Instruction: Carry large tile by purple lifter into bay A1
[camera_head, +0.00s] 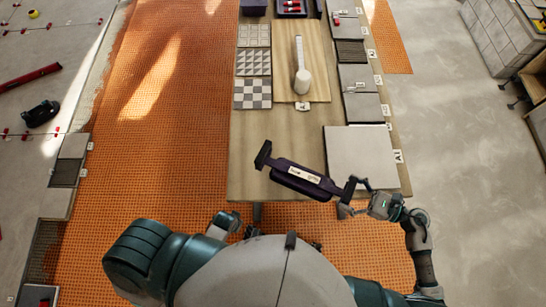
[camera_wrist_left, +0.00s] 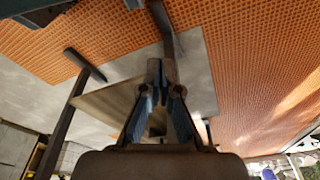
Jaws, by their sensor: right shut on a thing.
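The dark purple lifter (camera_head: 303,178) is a long bar with a pale label and a dark cross-piece at each end. It is tilted over the front of the wooden table. My right gripper (camera_head: 354,190) is shut on its right end. A large grey tile (camera_head: 360,153) lies on the table's right front, beside a label reading A1 (camera_head: 398,157). The lifter is to its left and front; contact between them cannot be made out. My left gripper (camera_head: 228,220) is low, left of the table front; its blue fingers (camera_wrist_left: 160,95) show in the left wrist view, but their gap is unclear.
The wooden table (camera_head: 262,135) also holds patterned tiles (camera_head: 252,94), a white tool (camera_head: 301,75) on a board, and smaller grey tiles (camera_head: 365,107). Orange matting (camera_head: 150,130) covers the floor at left. A black tool (camera_head: 40,113) lies on the grey floor.

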